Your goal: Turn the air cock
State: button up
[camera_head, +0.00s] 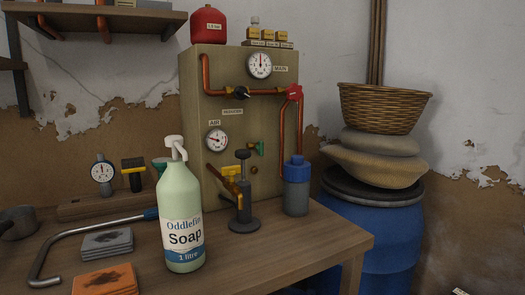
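A tan panel box (265,120) stands at the back of the workbench, with copper pipes and gauges on its front. A gauge (216,140) under a label reading AIR sits at its lower left. Below this gauge a yellow lever-like part (231,171) shows beside a short copper pipe, and I take it to be the air cock. A dark upright tool (243,200) on a round base stands in front and partly hides that area. The lever's exact setting is too small to tell. My gripper is not in view.
A soap bottle (181,220) stands in front of the panel's left side. A blue-capped grey container (296,188) stands at the panel's lower right. A bent metal bar (85,227) and stacked pads (105,278) lie at left. A blue barrel (375,235) stands right. The bench's front right is clear.

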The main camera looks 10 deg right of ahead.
aim_at(260, 148)
jog(key=u, duration=0.1)
jog(key=k, duration=1)
jog(key=u, duration=0.3)
